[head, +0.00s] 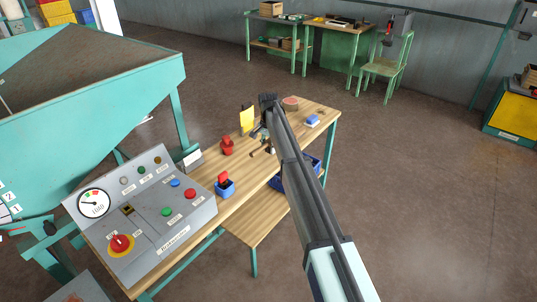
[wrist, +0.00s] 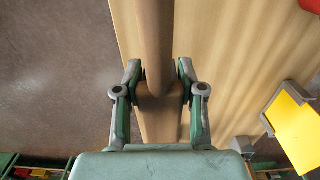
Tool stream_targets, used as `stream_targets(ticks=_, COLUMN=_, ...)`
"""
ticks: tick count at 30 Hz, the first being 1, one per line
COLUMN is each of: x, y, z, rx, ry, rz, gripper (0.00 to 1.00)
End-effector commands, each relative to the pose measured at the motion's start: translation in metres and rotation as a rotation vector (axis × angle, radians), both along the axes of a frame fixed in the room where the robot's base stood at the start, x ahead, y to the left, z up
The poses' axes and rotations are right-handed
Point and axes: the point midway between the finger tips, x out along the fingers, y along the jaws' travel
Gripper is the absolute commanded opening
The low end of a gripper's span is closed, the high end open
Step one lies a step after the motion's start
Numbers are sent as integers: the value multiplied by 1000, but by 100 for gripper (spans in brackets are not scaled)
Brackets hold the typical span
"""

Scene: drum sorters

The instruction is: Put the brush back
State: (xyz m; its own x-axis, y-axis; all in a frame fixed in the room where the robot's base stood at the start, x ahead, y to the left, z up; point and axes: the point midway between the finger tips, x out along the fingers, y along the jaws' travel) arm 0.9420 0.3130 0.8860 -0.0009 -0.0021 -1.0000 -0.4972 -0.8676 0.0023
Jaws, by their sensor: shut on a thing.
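In the wrist view, my gripper (wrist: 158,78) is shut on a long brown wooden handle, taken to be the brush (wrist: 155,35). The handle runs from between the fingers to the top edge of the picture. The brush's bristles are not in view there. In the head view, my gripper (head: 268,144) is above the wooden workbench (head: 205,172), partly hidden by my arm. A small brown piece of the brush (head: 257,153) shows at its left. I cannot tell from these frames where the brush's place is.
On the bench stand a red object (head: 227,146), a blue holder with a red piece (head: 225,188), a yellow sign (head: 247,120), a round reddish-brown thing (head: 290,104) and a blue-and-white block (head: 312,121). A grey control panel (head: 150,215) fills the near end.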

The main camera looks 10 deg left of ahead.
Motion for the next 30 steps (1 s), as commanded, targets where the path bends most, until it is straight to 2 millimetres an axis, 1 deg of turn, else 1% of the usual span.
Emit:
stream_targets(ticks=7, x=0, y=0, z=-14, rx=0, ry=0, rz=0, gripper=12)
stream_targets(ticks=12, x=0, y=0, z=-36, rx=0, ry=0, rz=0, gripper=12)
stream_targets(ticks=15, x=0, y=0, z=-46, rx=0, ry=0, rz=0, gripper=12)
stream_targets(ticks=27, x=0, y=0, z=-52, rx=0, ry=-1, rz=0, gripper=12)
stream_targets(ticks=28, x=0, y=0, z=-52, rx=0, ry=-1, rz=0, gripper=50)
stream_targets(ticks=29, x=0, y=0, z=-51, rx=0, ry=-1, rz=0, gripper=61)
stream_targets(ticks=30, x=0, y=0, z=-51, rx=0, ry=-1, rz=0, gripper=64)
